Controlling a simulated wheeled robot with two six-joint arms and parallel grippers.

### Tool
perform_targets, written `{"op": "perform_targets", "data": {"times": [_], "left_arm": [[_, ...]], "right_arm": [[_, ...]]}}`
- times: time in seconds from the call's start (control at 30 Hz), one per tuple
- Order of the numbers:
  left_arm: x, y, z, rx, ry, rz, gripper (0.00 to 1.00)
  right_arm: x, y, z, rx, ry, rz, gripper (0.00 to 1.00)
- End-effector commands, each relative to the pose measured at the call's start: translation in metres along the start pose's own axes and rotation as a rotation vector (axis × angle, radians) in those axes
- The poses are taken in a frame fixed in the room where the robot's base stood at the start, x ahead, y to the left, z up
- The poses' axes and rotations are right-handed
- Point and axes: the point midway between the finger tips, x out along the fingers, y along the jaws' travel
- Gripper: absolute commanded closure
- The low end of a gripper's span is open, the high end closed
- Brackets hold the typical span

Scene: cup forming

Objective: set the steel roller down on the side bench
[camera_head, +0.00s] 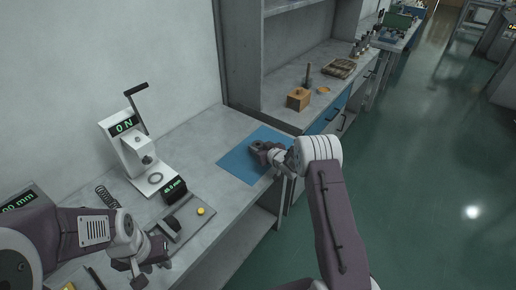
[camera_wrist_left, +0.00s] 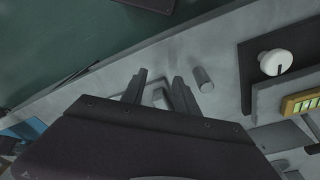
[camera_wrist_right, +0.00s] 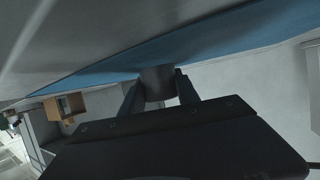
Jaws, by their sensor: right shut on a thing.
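My right gripper (camera_head: 264,152) is shut on a dark grey cylinder, taken to be the steel roller, which shows between the fingers in the right wrist view (camera_wrist_right: 157,82). It is at the blue mat (camera_head: 236,161) near the bench's right end; whether the roller touches the mat I cannot tell. My left gripper (camera_wrist_left: 160,76) is open and empty, low over the front part of the near bench (camera_head: 222,205). A small grey cylinder (camera_wrist_left: 204,80) stands or lies just beside its fingers in the left wrist view. A further bench (camera_head: 283,112) adjoins at the back right.
A white press with a green display (camera_head: 124,125) stands by the wall. A coil spring (camera_head: 107,196), a dark gauge (camera_head: 174,190) and a yellow knob (camera_head: 201,211) are near it. The further bench holds a wooden block (camera_head: 298,99) and a tray (camera_head: 340,68).

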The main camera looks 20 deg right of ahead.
Motion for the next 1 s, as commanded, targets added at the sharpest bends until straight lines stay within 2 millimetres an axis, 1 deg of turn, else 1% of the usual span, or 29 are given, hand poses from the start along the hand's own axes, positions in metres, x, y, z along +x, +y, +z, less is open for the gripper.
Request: {"op": "perform_targets", "data": {"times": [0.17, 0.33, 0.37, 0.4, 0.43, 0.7, 0.8, 0.87, 0.97, 1.0], "left_arm": [[0.0, 0.0, 0.0, 0.0, 0.0, 0.0, 0.64], [0.004, 0.0, 0.0, 0.0, 0.0, 0.0, 0.64], [0.003, 0.0, 0.0, 0.0, 0.0, 0.0, 0.64], [0.003, 0.0, 0.0, 0.0, 0.0, 0.0, 0.64], [0.003, 0.0, 0.0, 0.0, 0.0, 0.0, 0.64], [0.002, 0.0, 0.0, 0.0, 0.0, 0.0, 0.64], [-0.003, 0.0, 0.0, 0.0, 0.0, 0.0, 0.64], [-0.001, 0.0, 0.0, 0.0, 0.0, 0.0, 0.64], [-0.003, 0.0, 0.0, 0.0, 0.0, 0.0, 0.64], [-0.004, 0.0, 0.0, 0.0, 0.0, 0.0, 0.64]], "right_arm": [[0.0, 0.0, -0.001, -0.001, 0.004, 0.001, 1.0], [0.002, 0.0, 0.004, -0.001, 0.003, 0.001, 1.0], [0.001, 0.0, 0.003, -0.001, 0.002, 0.001, 0.54], [0.001, 0.0, 0.002, -0.001, 0.002, 0.001, 0.43], [0.001, 0.0, 0.002, -0.001, 0.002, 0.001, 0.41], [0.001, 0.0, 0.002, -0.001, 0.002, 0.001, 0.41], [-0.002, 0.001, -0.003, -0.001, 0.002, 0.001, 0.41], [-0.008, 0.001, -0.001, 0.0, 0.0, 0.001, 0.41], [-0.025, 0.001, -0.002, 0.001, 0.0, 0.002, 0.41], [-0.034, 0.001, -0.002, 0.001, 0.0, 0.003, 0.41]]}}
